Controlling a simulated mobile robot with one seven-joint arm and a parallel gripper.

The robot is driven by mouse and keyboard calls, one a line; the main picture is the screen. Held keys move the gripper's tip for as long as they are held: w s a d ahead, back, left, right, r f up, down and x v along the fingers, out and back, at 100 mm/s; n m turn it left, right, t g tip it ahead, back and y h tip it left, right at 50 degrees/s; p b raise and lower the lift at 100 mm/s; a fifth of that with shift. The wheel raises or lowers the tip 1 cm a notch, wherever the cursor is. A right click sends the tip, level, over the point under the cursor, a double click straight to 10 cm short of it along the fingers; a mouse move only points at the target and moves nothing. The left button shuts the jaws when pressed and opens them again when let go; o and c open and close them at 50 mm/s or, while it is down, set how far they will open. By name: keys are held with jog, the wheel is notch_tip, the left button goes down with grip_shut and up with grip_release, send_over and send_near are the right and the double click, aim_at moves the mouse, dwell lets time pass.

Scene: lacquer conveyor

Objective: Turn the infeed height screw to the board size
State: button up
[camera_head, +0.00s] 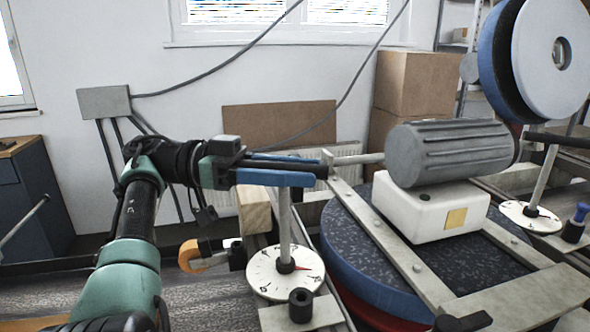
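A vertical screw rod (284,217) rises from a round white dial (267,280) with black marks and a red pointer, left of the machine's drum. My gripper (298,170) reaches in from the left at the rod's top. Its two blue-padded fingers lie nearly level, one behind the other, with a narrow gap. The near finger hides the rod's top, so I cannot tell whether the fingers touch or clamp it. A pale wooden board end (254,208) shows just left of the rod. A second rod with a similar dial (529,217) stands at the far right.
A grey ribbed motor (450,152) on a white block (432,213) sits right of my gripper, above a large dark disc (345,248). Metal frame bars (390,245) cross the disc. An orange roller (189,257) is below my arm. Cardboard boxes (416,84) stand behind.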

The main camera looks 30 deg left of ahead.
notch_tip(320, 180, up, 10)
jog(key=p, duration=0.4)
dwell(0.5)
